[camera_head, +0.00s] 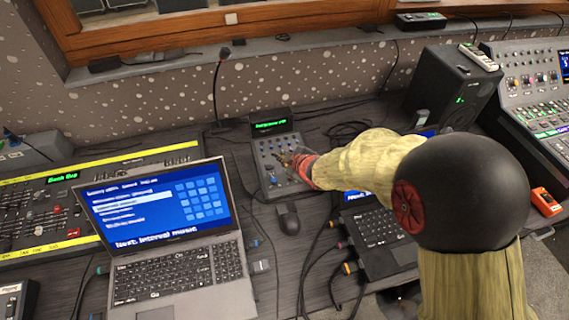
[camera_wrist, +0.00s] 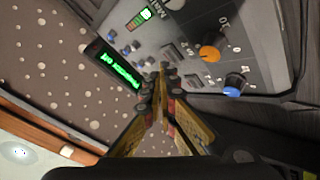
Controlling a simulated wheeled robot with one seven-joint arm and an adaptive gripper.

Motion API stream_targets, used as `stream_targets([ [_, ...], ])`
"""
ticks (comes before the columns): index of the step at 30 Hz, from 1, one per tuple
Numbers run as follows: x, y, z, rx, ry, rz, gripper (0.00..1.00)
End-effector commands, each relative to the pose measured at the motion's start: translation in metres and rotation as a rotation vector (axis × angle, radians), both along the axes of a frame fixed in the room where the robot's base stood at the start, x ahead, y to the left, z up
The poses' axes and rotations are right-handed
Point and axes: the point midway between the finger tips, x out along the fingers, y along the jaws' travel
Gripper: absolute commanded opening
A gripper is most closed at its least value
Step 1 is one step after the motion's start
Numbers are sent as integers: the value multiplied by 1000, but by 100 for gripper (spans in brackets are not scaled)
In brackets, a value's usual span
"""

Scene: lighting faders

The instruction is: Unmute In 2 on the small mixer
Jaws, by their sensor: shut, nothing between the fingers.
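The small mixer (camera_head: 268,181) stands on the desk in the middle of the head view, a grey panel with knobs and a raised green display (camera_head: 270,126). In the wrist view its panel (camera_wrist: 270,50) fills the upper right, with an orange knob (camera_wrist: 209,53), a blue knob (camera_wrist: 235,81), and grey buttons near my fingertips. My gripper (camera_wrist: 163,72) is shut and empty, its tips at or just above the panel near those buttons; I cannot tell if they touch. In the head view my gripper (camera_head: 296,163) covers the mixer's right part.
A laptop (camera_head: 165,235) stands left of the mixer and another laptop (camera_head: 380,235) to the right, partly behind my arm. A mouse (camera_head: 288,218) lies just in front. A gooseneck microphone (camera_head: 217,85) stands behind left. A black speaker (camera_head: 450,88) stands behind right. Cables cross the desk.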

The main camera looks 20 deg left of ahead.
Motion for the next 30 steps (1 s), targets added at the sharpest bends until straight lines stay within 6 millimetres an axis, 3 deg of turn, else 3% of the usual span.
stream_targets([
  [7, 0, 0, 6, 0, 0, 0, 0],
  [24, -5, -3, 57, -1, -1, 1, 0],
  [30, -6, -3, 60, 0, 0, 0, 0],
])
